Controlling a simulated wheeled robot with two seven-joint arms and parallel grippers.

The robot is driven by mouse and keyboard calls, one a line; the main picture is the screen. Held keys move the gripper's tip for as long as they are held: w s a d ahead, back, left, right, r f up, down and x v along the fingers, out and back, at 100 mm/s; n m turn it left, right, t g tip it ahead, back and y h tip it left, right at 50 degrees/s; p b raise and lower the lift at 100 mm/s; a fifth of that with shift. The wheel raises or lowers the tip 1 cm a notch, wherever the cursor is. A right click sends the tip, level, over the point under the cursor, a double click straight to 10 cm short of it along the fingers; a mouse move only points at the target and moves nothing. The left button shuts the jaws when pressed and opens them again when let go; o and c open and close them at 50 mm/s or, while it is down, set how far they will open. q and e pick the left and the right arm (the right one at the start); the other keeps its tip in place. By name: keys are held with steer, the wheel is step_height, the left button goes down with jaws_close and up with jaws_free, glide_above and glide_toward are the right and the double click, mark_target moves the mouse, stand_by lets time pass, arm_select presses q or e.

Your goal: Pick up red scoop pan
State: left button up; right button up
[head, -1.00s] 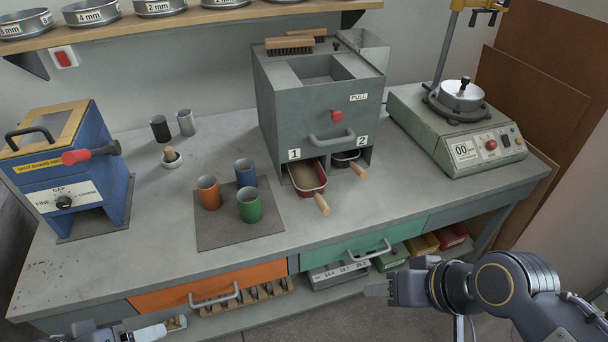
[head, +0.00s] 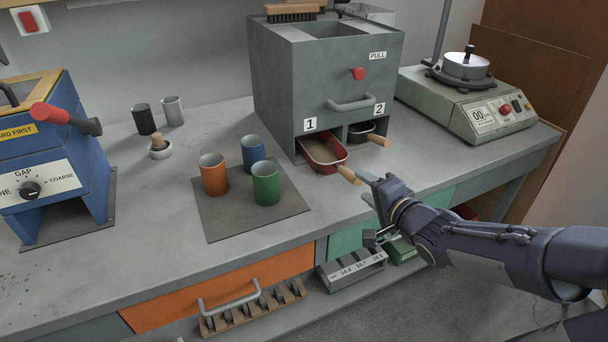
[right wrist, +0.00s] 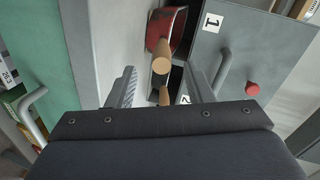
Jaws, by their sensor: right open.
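The red scoop pan (head: 323,152) sits in opening 1 at the foot of the grey splitter box, its wooden handle (head: 348,175) sticking out toward the front. It holds some tan material. In the right wrist view the red pan (right wrist: 176,30) and its handle (right wrist: 162,55) lie ahead of the fingers. My right gripper (head: 368,180) is open, its fingertips close to the handle end in the head view. In the right wrist view the fingers (right wrist: 165,88) stand apart with the handle beyond them; contact cannot be told. My left gripper is out of view.
A dark pan (head: 361,130) with a wooden handle sits in opening 2, beside the red one. Orange, blue and green cups (head: 265,184) stand on a grey mat (head: 230,222) to the left. The grey box (head: 330,75) rises behind.

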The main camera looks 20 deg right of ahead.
mark_target(347, 173)
steer(key=shift+w+a+f, duration=0.25)
steer(key=shift+w+f, duration=0.05)
steer(key=shift+f, duration=0.05)
steer(key=shift+w+b, duration=0.3)
steer(key=shift+w, duration=0.1)
steer(key=b+x, duration=0.2)
steer(key=x, duration=0.3)
steer(key=shift+w, duration=0.35)
steer(key=shift+w+b, duration=0.3)
steer(key=shift+w, duration=0.25)
steer(key=shift+r, duration=0.15)
jaws_close()
